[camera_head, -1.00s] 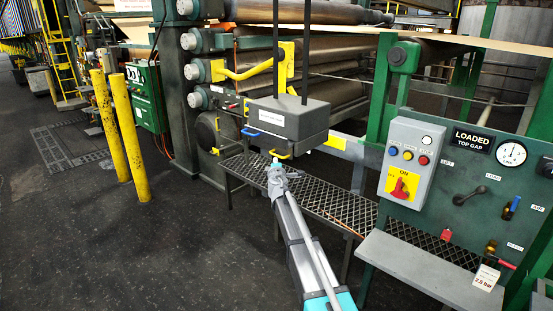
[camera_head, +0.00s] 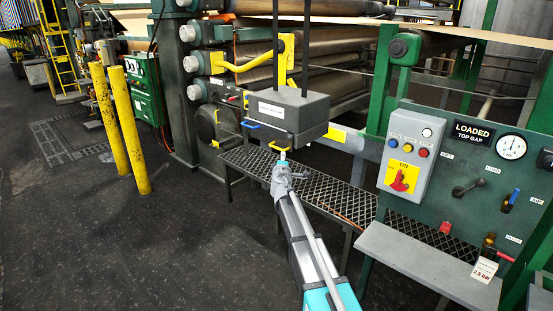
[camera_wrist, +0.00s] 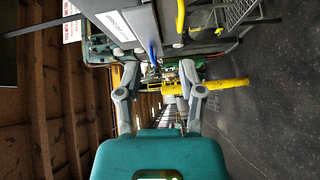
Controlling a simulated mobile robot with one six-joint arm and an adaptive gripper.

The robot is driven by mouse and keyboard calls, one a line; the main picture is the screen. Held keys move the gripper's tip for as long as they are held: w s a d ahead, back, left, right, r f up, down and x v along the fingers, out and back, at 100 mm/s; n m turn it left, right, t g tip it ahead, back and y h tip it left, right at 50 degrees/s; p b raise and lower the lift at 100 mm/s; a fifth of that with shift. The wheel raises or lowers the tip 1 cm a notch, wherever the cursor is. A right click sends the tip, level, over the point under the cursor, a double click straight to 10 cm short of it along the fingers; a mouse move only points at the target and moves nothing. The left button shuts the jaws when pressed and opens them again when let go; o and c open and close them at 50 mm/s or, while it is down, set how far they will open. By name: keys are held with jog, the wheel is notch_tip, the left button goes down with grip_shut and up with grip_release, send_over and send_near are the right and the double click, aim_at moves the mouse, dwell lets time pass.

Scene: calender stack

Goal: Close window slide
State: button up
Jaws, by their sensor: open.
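A dark grey box (camera_head: 300,115) with a white label hangs from two black posts beside the rollers. It has a blue handle (camera_head: 251,126) on its left side and a yellow handle (camera_head: 279,147) low on its near side. Which of these is the window slide, I cannot tell. My gripper (camera_head: 282,158) is just below the yellow handle; contact cannot be made out. In the wrist view, my gripper (camera_wrist: 158,72) has its fingers wide apart with nothing held. There the blue handle (camera_wrist: 153,50) shows beyond the fingers, and the yellow handle (camera_wrist: 180,17) is above, to the right.
A mesh walkway (camera_head: 325,190) runs below the box. A green control panel (camera_head: 460,180) with a red switch and gauge stands at right. Two yellow posts (camera_head: 130,130) stand at left. The dark floor (camera_head: 150,250) at lower left is clear.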

jog(key=s+d+f+m+g+h, duration=0.2)
jog(key=s+d+f+m+g, duration=0.3)
jog(key=s, duration=0.5)
jog(key=s+d+f+m+g+h, duration=0.2)
jog(key=s+d+f+m+g, duration=0.25)
jog(key=s+d+m, duration=0.35)
jog(key=s+a+f+m+g+y, duration=0.1)
jog(key=s+a+f+g+y, duration=0.1)
jog(key=s, duration=0.6)
jog(key=s+a+f+g+y, duration=0.2)
jog(key=s+f+g, duration=0.1)
jog(key=s, duration=0.6)
jog(key=s+a+f+m+g+y, duration=0.1)
jog(key=s+a+f+g+y, duration=0.1)
jog(key=s, duration=0.6)
jog(key=shift+s+f+m+g, duration=0.35)
jog(key=shift+f+g, duration=0.2)
jog(key=shift+f, duration=0.3)
jog(key=shift+s, duration=0.1)
